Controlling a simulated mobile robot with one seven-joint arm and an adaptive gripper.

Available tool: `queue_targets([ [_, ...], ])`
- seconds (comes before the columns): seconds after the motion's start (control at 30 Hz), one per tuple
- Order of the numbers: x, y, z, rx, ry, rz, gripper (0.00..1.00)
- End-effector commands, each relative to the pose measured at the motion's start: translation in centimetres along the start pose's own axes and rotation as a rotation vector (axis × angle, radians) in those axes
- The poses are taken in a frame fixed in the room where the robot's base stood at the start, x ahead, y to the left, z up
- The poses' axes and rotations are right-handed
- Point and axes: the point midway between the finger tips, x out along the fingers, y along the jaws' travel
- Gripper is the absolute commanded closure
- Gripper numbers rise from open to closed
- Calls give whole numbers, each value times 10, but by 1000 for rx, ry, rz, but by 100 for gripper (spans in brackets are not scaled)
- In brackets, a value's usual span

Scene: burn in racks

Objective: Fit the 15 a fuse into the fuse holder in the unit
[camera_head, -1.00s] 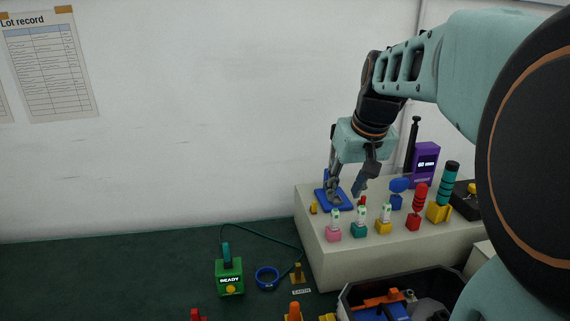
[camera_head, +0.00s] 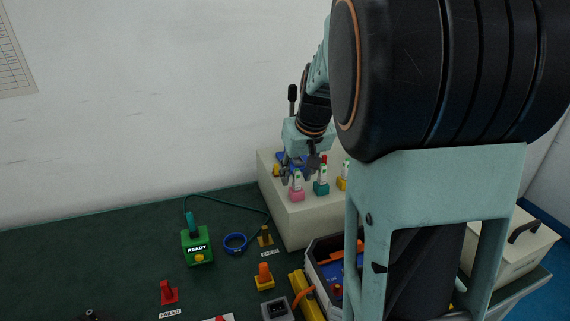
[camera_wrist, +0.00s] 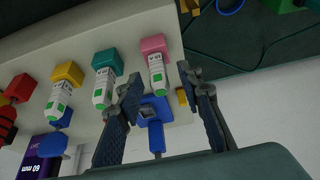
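My gripper (camera_wrist: 163,88) is open and empty, its fingers apart beside a fuse-like white tube with green marks (camera_wrist: 156,70) in a pink base. In the head view my gripper (camera_head: 303,168) hangs over the pale block, just behind the pink base (camera_head: 296,194). Similar tubes stand in a teal base (camera_head: 321,187) and a yellow base (camera_head: 343,183). Their ratings are too small to read, so I cannot tell which is 15 A. An open dark case (camera_head: 312,262) with orange and blue parts may be the unit; its fuse holder cannot be made out.
The pale block (camera_head: 290,221) also carries a blue stand (camera_wrist: 155,107) near my fingers. A green READY box (camera_head: 197,246), blue ring (camera_head: 236,243) and red FAILED piece (camera_head: 168,292) lie on the dark green bench. My arm hides much of the right side.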

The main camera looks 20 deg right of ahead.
Motion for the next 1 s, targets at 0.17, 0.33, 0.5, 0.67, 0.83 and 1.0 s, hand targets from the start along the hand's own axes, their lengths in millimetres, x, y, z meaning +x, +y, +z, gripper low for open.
queue_targets([
  [0.17,0,0,0,0,0,0,68],
  [0.33,0,0,0,0,0,0,87],
  [0.5,0,0,0,0,0,0,100],
  [0.67,0,0,0,0,0,0,99],
  [0.83,0,0,0,0,0,0,100],
  [1.0,-1,0,0,0,0,0,100],
])
